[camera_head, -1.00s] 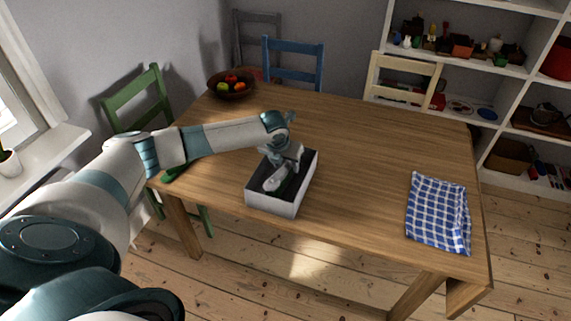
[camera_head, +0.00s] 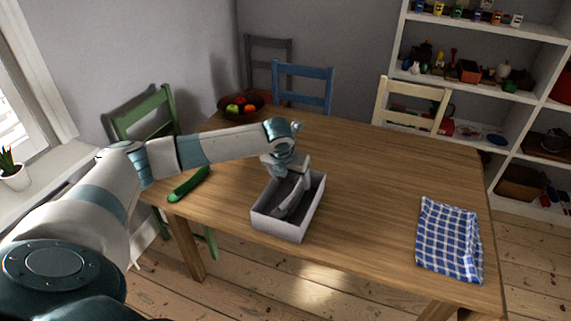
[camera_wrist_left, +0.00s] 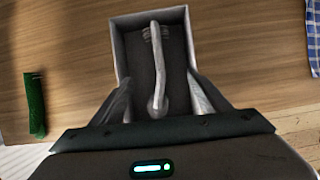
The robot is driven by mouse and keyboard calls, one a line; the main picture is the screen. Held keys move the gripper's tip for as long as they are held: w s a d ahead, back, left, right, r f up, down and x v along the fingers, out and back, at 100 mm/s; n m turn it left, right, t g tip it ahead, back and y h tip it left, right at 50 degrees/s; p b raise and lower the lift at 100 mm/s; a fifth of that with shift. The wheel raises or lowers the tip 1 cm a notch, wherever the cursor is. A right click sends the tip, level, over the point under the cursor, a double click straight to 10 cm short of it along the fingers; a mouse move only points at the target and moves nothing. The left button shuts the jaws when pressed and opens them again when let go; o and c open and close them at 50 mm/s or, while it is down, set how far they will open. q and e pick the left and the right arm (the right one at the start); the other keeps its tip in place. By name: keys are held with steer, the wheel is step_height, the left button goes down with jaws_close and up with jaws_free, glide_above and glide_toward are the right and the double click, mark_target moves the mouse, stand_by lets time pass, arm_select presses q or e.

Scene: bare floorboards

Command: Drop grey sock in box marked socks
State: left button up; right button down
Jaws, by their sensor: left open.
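A light box (camera_head: 271,226) with a dark inside stands on the wooden table. No marking on it can be read. The grey sock (camera_head: 293,201), long and curved, shows within the box's outline. In the left wrist view the sock (camera_wrist_left: 158,70) runs lengthwise over the dark box floor, and its near end is between the fingers; whether it touches the floor is hard to tell. My left gripper (camera_head: 290,180) is above the box, pointing down. Its fingers (camera_wrist_left: 160,98) are spread apart, with space on both sides of the sock. My right gripper is not in view.
A long green object (camera_head: 188,184) lies left of the box. A blue checked cloth (camera_head: 449,240) lies at the table's right, and a fruit bowl (camera_head: 241,106) stands at the far left corner. Chairs surround the table's far sides.

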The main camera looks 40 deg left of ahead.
arm_select(q)
steer(key=a+b+v, duration=0.1)
steer(key=v, duration=1)
steer(key=shift+d+b, duration=0.35)
steer(key=shift+d, duration=0.15)
